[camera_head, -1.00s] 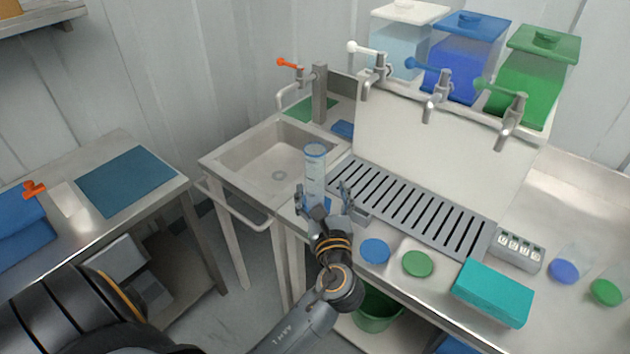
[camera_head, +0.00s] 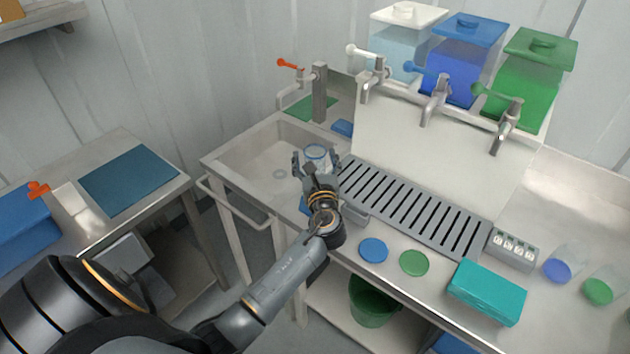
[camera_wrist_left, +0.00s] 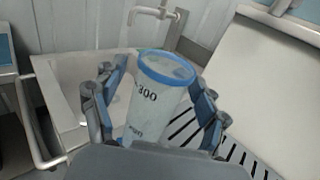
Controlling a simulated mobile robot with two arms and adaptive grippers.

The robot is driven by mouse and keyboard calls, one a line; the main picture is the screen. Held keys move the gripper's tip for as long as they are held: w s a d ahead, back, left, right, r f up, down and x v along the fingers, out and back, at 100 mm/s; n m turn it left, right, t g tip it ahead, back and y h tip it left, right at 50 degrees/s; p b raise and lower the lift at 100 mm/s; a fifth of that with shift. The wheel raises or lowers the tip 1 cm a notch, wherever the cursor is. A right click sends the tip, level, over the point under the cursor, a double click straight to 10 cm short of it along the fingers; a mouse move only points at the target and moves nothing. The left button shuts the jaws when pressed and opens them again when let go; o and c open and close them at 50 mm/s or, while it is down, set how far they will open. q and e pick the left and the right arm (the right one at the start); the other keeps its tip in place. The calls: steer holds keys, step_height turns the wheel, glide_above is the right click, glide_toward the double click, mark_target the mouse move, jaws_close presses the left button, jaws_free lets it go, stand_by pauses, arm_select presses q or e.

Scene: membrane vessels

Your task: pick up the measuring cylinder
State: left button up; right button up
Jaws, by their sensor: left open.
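The measuring cylinder (camera_head: 316,152) is clear with a blue rim and stands upright at the right edge of the sink, left of the drain grate. My left gripper (camera_head: 315,163) is open in front of it and hides its lower part in the head view. My right gripper is not in view.
The sink basin (camera_head: 255,160) lies left of the cylinder. The slotted grate (camera_head: 415,208) is to the right, below taps and three tanks. A blue disc (camera_head: 373,250), a green disc (camera_head: 414,263) and a teal box (camera_head: 487,292) lie near the front edge.

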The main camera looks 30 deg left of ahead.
arm_select(q)
steer(key=shift+c, duration=1.4)
jaws_close()
steer(key=shift+r, duration=0.1)
